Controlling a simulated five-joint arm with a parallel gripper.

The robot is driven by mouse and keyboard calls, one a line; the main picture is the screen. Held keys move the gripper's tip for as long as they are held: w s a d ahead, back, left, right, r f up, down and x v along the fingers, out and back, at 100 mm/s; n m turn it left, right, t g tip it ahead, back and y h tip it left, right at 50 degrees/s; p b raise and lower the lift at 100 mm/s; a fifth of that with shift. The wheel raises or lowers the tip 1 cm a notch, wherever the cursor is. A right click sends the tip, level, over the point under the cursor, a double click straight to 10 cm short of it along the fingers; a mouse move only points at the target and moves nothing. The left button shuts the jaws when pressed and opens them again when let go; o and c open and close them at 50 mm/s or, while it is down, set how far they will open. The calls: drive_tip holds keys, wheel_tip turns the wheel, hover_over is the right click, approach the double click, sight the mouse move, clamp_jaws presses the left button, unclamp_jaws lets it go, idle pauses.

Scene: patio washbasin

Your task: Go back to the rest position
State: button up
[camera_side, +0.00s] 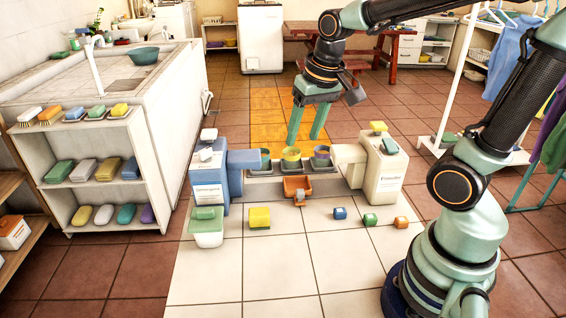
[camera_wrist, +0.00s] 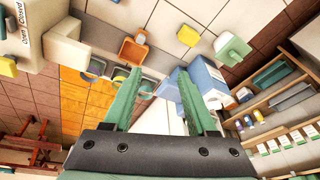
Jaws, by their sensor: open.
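My gripper (camera_side: 304,136) hangs from my raised arm with its two green fingers pointing down. It appears above and around the row of cups at the middle of the side view; its exact height over them is hard to tell. In the wrist view my gripper (camera_wrist: 160,75) shows its fingers apart with nothing held between them.
A blue detergent dispenser (camera_side: 209,172) and a cream powder dispenser (camera_side: 385,172) flank several cups, including a yellow cup (camera_side: 292,160). An orange bin (camera_side: 297,187) sits in front. A lidded tub (camera_side: 206,227), a yellow block (camera_side: 259,217) and small coloured blocks (camera_side: 340,213) lie nearer. Pale front tiles are clear.

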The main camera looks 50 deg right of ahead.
drive_tip(key=shift+s+a+r+n+t, duration=0.45)
drive_tip(key=shift+s+a+n, duration=0.1)
drive_tip(key=shift+s+n, duration=0.15)
drive_tip(key=shift+s+a+r+n+t, duration=0.4)
drive_tip(key=shift+s+a+n, duration=0.25)
drive_tip(key=shift+s, duration=0.1)
drive_tip(key=shift+s+a+r+n+t, duration=0.35)
drive_tip(key=shift+s+a+n+t, duration=0.15)
drive_tip(key=shift+s+n, duration=0.2)
